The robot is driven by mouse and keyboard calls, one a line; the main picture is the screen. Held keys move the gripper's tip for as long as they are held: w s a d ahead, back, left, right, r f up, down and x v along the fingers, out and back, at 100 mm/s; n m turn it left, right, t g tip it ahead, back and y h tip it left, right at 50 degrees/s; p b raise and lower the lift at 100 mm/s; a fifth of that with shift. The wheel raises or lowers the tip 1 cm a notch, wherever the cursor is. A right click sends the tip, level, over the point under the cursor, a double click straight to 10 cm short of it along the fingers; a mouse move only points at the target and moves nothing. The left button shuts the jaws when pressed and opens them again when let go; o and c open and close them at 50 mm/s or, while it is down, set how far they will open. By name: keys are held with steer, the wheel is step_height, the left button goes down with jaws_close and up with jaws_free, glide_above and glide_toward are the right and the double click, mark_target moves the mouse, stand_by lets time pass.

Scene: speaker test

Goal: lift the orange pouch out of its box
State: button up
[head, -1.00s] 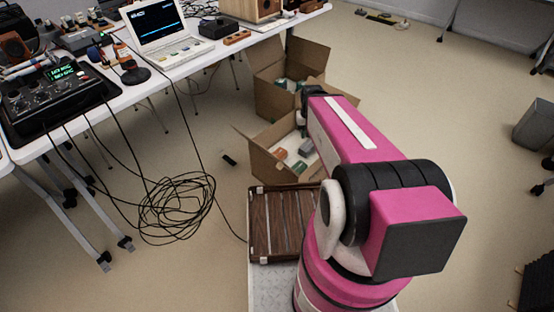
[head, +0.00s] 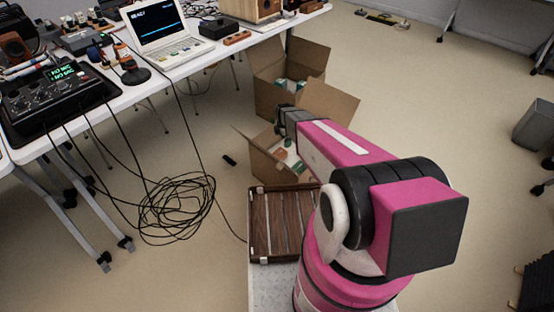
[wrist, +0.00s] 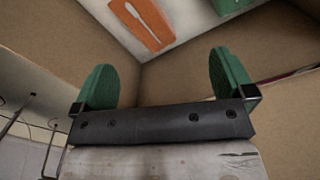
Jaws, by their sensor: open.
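The orange pouch (wrist: 142,22) shows in the wrist view, with a pale spoon-like mark on it. It lies on the pale floor of a cardboard box (wrist: 190,65). My gripper (wrist: 160,80) has green fingertips spread wide apart with nothing between them. The pouch lies beyond the fingertips, apart from them. In the head view, the nearer open box (head: 266,166) stands on the floor, with my gripper (head: 281,128) over it. My arm hides part of this box, and I cannot clearly make out the pouch there.
Green items (wrist: 230,4) lie near the pouch. A second open box (head: 272,97) stands behind. A white table (head: 170,66) with electronics is at the left, with coiled cables (head: 177,208) on the floor. A brown slatted tray (head: 253,225) is in front.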

mark_target(278, 153)
steer(key=w+f+n, duration=0.1)
steer(key=f, duration=0.1)
steer(key=w+a+f+n, duration=0.1)
steer(key=f+n, duration=0.1)
steer(key=w+a+f+n, duration=0.1)
steer(key=w+f, duration=0.1)
steer(key=shift+w+f+n, duration=0.15)
steer(key=shift+f+n, duration=0.35)
step_height(278, 153, down, 4)
steer(key=shift+f, duration=0.2)
steer(key=shift+s+a+f, duration=0.1)
steer(key=shift+s+f, duration=0.1)
steer(key=shift+f, duration=0.8)
steer(key=shift+s+d+f, duration=0.1)
steer(key=shift+s+f, duration=0.05)
steer(key=shift+f, duration=0.9)
steer(key=shift+s+a+f, duration=0.1)
steer(key=shift+s+f, duration=0.1)
steer(key=shift+f, duration=0.8)
steer(key=c, duration=0.9)
